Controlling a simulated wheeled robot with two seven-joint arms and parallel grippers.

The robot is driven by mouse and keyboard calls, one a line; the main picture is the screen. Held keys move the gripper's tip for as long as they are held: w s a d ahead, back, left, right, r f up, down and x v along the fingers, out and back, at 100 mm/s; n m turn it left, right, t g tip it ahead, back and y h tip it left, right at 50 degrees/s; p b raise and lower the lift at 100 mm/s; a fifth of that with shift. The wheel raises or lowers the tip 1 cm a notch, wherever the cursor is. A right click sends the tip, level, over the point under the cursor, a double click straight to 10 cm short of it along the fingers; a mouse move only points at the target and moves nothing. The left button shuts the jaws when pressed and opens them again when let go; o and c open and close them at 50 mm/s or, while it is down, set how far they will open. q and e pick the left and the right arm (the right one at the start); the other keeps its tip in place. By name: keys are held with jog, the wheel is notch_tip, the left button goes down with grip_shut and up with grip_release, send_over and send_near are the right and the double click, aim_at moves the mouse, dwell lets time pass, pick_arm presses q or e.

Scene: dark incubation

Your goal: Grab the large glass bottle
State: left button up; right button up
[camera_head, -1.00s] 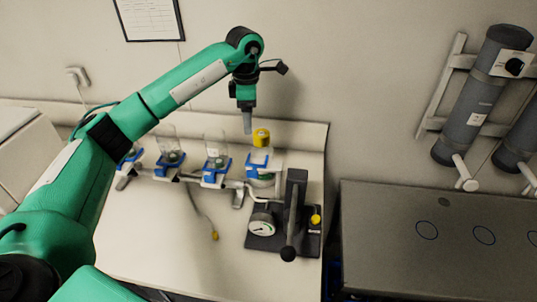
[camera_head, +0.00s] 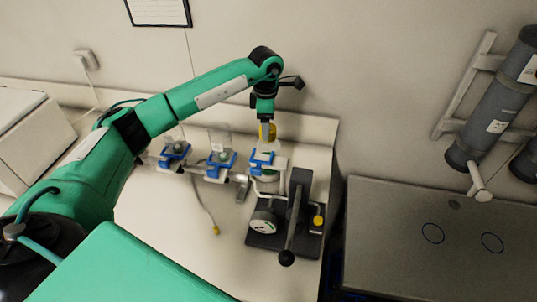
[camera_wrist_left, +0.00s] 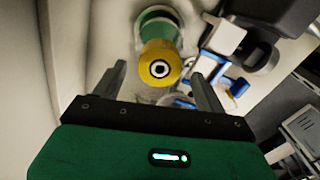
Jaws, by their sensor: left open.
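The large glass bottle (camera_head: 268,146) has a yellow cap and stands at the right end of a row of glass vessels, in a blue clamp (camera_head: 262,159). My left gripper (camera_head: 266,130) is directly above it, pointing down, and partly hides the cap. In the left wrist view the yellow cap (camera_wrist_left: 160,64) of the bottle lies between and just beyond the fingertips of my left gripper (camera_wrist_left: 160,80), which is open and empty. Whether a finger touches the cap I cannot tell. My right gripper is not in view.
Smaller glass vessels in blue clamps (camera_head: 220,160) stand left of the bottle. A black device with a dial (camera_head: 263,222) and a lever stands in front of it. The wall is close behind. The bench (camera_head: 165,225) is mostly clear at the front left.

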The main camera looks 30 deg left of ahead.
aim_at(268, 152)
pick_arm(q)
jog(key=shift+d+f+p, duration=0.1)
jog(key=shift+f+p, duration=0.35)
jog(key=shift+p, duration=0.3)
notch_tip(268, 152, down, 3)
jog(key=shift+w+d+f+p, duration=0.1)
jog(key=shift+w+p, duration=0.05)
jog(key=shift+p, duration=0.8)
jog(key=shift+f, duration=0.45)
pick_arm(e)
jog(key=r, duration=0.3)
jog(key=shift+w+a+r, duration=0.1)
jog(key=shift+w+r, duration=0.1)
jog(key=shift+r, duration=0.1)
pick_arm(q)
jog(key=shift+r, duration=0.1)
grip_shut()
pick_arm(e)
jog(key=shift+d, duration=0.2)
